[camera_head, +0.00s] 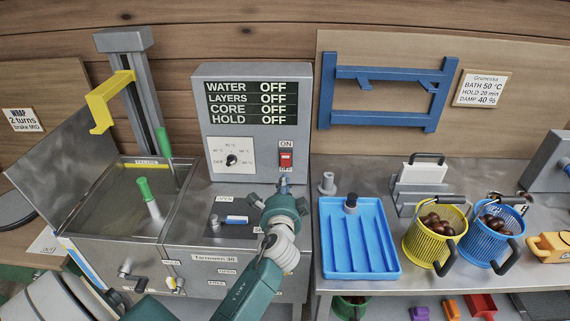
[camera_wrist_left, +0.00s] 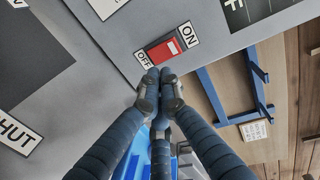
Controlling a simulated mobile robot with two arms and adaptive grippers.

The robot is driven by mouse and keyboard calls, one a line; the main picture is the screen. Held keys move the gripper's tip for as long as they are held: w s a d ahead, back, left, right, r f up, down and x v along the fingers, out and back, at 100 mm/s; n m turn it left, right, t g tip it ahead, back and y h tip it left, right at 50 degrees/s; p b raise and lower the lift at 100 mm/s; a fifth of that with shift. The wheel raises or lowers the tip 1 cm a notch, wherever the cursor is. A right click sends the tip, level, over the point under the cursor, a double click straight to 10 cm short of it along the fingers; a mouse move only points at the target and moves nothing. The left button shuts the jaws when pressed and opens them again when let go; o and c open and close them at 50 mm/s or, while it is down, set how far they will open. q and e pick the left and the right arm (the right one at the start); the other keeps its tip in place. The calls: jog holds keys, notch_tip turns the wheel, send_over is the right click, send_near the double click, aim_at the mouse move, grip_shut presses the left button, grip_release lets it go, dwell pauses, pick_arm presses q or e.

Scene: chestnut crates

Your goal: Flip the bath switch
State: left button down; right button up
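The bath switch is a red rocker (camera_head: 286,160) on the front of the grey control box (camera_head: 215,100), with an ON label above it and an OFF label below. It also shows as a red rocker in the left wrist view (camera_wrist_left: 172,48). My left gripper (camera_head: 284,183) is just below the switch, its dark fingers pointing up at it. In the left wrist view the fingertips (camera_wrist_left: 160,76) are drawn together with nothing between them, beside the OFF end; I cannot tell whether they touch the panel. My right gripper is not in view.
The box's display (camera_head: 252,102) reads OFF on the WATER, LAYERS, CORE and HOLD lines. A dial (camera_head: 231,159) is left of the switch. A metal bath (camera_head: 120,215) stands left; a blue tray (camera_head: 358,255), yellow basket (camera_head: 432,245) and blue basket (camera_head: 487,245) stand right.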

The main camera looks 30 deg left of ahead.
aim_at(285, 157)
pick_arm(q)
jog(key=x, duration=0.2)
jog(key=p+x, duration=0.1)
jog(key=x, duration=0.2)
jog(key=r+x, duration=0.1)
jog(key=x, duration=0.1)
jog(key=shift+w+a, duration=0.25)
jog(key=shift+w, duration=0.1)
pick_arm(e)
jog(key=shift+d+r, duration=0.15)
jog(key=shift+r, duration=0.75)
pick_arm(q)
jog(key=shift+r, duration=0.1)
jog(key=shift+w+a+r, duration=0.3)
jog(key=shift+w+r, duration=0.1)
jog(key=shift+w, duration=0.1)
jog(key=shift+s, duration=0.1)
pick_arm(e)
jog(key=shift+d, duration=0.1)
